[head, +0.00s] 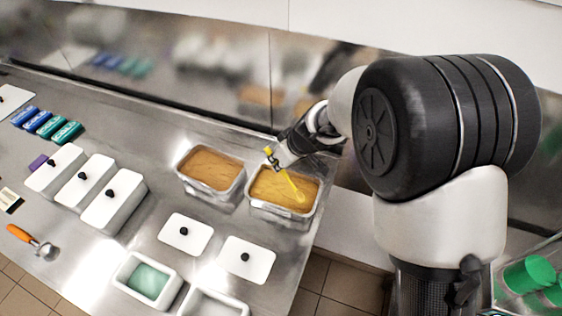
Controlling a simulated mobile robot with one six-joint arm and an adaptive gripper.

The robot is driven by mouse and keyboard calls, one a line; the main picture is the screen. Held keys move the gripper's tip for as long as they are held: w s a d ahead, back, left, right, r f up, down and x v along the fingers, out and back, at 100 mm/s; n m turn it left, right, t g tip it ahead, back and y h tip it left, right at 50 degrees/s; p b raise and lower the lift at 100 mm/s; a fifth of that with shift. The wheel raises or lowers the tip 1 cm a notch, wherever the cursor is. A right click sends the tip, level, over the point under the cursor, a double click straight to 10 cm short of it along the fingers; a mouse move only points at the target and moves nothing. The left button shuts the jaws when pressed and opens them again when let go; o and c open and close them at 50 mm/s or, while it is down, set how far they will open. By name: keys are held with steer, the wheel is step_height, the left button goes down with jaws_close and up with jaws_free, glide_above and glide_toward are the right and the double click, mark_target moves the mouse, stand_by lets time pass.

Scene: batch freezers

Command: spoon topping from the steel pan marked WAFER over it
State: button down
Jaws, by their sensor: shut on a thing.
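My gripper (275,160) is shut on a yellow spoon (292,186). The spoon slants down to the right over the right-hand steel pan (252,206), which holds golden-brown contents. Its lower end appears at or just over the contents; I cannot tell whether it touches them. A second steel pan (179,172) with similar brown contents stands just left. I can read no WAFER marking on either pan. An open white tub (121,275) with pale green contents stands near the counter's front edge. Another open white tub (190,304) is cut off by the bottom edge.
Two white lids (187,222) (247,248) with black knobs lie in front of the pans. Several lidded white tubs (124,208) stand left. An orange-handled scoop (24,236) lies at the lower left. Blue and green blocks (40,120) lie at far left. Green items (528,278) sit at lower right.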

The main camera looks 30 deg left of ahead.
mark_target(270, 152)
steer(key=shift+w+a+r+h+p, duration=0.2)
steer(key=shift+a+r+h+p, duration=0.15)
steer(key=shift+p, duration=1.95)
steer(key=p, duration=0.6)
steer(key=shift+a+f+h, duration=0.1)
steer(key=shift+a+h, duration=0.15)
steer(key=p, duration=0.4)
steer(key=shift+w+a+g, duration=0.25)
steer(key=shift+a+g, duration=0.05)
steer(key=shift+a, duration=0.1)
steer(key=h+p, duration=0.1)
steer(key=p, duration=0.6)
steer(key=shift+a, duration=0.25)
steer(key=shift+w+a+g+h+p, duration=0.1)
steer(key=shift+a+g+h+p, duration=0.3)
steer(key=shift+p, duration=0.7)
steer(key=shift+w+a+h+p, duration=0.2)
steer(key=shift+h+p, duration=0.1)
steer(key=shift+p, duration=0.15)
